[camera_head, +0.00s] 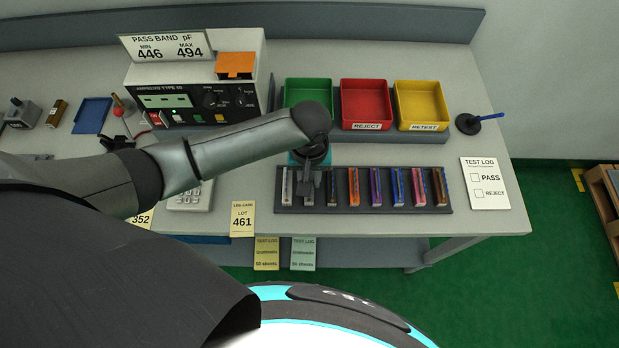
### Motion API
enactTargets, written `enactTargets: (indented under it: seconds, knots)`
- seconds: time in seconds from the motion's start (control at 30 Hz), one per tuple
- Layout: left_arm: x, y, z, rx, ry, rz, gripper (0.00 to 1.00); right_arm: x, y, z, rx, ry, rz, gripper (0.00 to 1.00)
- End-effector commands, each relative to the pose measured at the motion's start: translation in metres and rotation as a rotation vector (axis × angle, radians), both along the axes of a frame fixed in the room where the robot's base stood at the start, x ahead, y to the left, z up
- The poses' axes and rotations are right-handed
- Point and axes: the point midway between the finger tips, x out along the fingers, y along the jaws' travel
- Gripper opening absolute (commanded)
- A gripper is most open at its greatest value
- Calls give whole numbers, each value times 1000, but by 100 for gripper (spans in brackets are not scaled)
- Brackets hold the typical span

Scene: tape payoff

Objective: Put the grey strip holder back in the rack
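The dark rack (462,207) lies along the front of the bench, with a row of coloured strip holders standing in it. My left gripper (310,188) points down over the rack's left part, at the second place from the left. A pale grey holder end (309,201) shows just below its fingers, in line with the row. The fingers hide most of that holder, so I cannot tell whether they grip it or whether it is fully seated. A whitish holder (287,188) stands to its left and a black one (332,190) to its right. My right gripper is out of view.
Green (308,86), red (367,98) and yellow (421,99) bins stand behind the rack. The meter (190,100) is at the back left. My forearm crosses the bench's left half.

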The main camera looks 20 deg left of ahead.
Motion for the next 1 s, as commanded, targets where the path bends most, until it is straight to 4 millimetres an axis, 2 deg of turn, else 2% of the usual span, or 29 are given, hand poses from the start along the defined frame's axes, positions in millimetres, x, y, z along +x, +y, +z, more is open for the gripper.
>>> enactTargets:
  seconds: [0.37, 0.4, 0.63, 1.0]
  knots:
    - [0, -1, -4, -2, -1, 0, 0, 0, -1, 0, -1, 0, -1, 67]
    - [0, 0, -4, -2, -1, 0, 29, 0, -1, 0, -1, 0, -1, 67]
    - [0, 0, -4, -1, 0, 0, 55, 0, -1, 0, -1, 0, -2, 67]
    - [0, 0, 2, -1, -1, 0, 57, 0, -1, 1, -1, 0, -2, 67]
